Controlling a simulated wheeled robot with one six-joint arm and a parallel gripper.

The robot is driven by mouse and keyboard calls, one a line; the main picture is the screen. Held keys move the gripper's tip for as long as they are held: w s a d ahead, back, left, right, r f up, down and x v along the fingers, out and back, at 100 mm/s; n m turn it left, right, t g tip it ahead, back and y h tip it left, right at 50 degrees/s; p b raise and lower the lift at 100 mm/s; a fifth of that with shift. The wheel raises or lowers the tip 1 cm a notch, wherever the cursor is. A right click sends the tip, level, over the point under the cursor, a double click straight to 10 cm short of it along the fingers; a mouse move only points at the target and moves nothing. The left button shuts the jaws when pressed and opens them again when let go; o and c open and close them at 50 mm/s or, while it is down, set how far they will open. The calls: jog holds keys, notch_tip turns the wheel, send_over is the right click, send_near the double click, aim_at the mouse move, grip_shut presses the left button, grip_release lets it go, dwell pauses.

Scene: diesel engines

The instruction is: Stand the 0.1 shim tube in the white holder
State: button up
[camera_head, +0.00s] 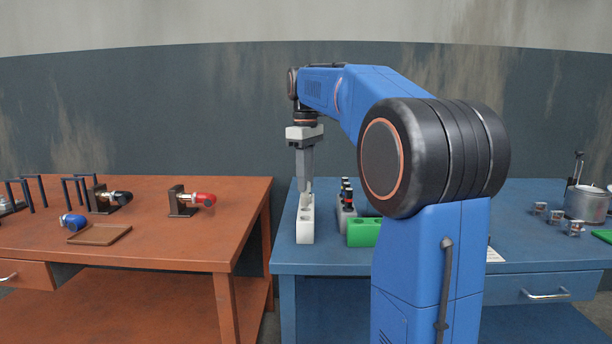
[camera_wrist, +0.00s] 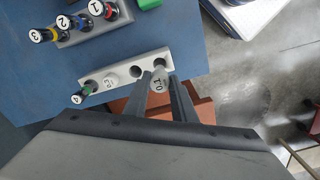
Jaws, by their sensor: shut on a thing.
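The white holder (camera_head: 305,228) is a long block with a row of round holes on the blue table, and it also shows in the wrist view (camera_wrist: 122,75). My gripper (camera_head: 306,186) points down over its far part. In the wrist view my gripper (camera_wrist: 160,84) is shut on the 0.1 shim tube (camera_wrist: 158,80), whose pale round top reads 0.1. The tube is at one end of the holder, by the end hole. Its lower end is hidden, so I cannot tell whether it is inside a hole. The hole beside it (camera_wrist: 136,71) looks empty.
A grey holder (camera_head: 346,215) bears tubes labelled 1, 2 and 3. A green block (camera_head: 363,236) stands beside it. A gap separates the orange table (camera_head: 150,240) from the blue table.

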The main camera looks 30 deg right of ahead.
aim_at(306, 207)
jog(key=shift+f, duration=3.8)
jog(key=shift+f, duration=0.1)
jog(key=o, duration=1.4)
jog(key=shift+r, duration=4)
